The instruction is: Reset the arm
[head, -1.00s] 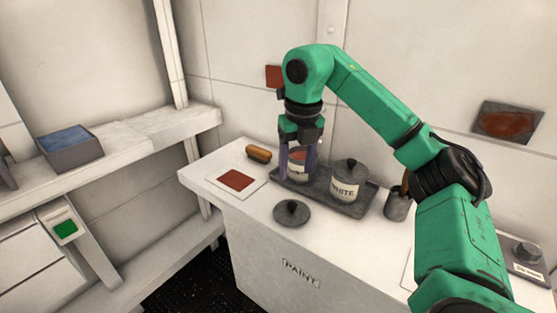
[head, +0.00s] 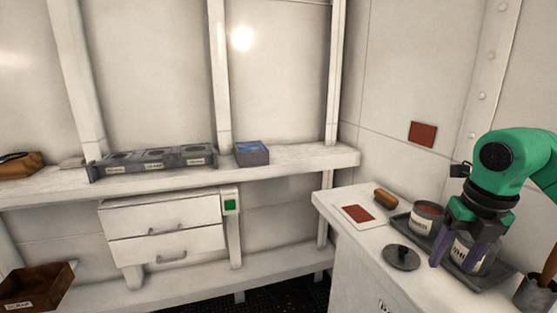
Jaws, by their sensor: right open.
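My right gripper (head: 455,255) is at the right of the head view, pointing down with its purple fingers apart and nothing visible between them but the white paint can behind. It hangs in front of the can labelled as white (head: 484,262), which it partly hides; I cannot tell whether they touch. The open can of red paint (head: 427,218) stands to the left of the gripper, clear of it. My left gripper is not in view.
The cans stand on a dark tray (head: 402,219). A loose dark lid (head: 401,257), a red swatch card (head: 358,214) and a brown-handled item (head: 385,198) lie on the counter. A shelf at left holds a blue-topped box (head: 251,153) and a grey labelled rack (head: 155,159).

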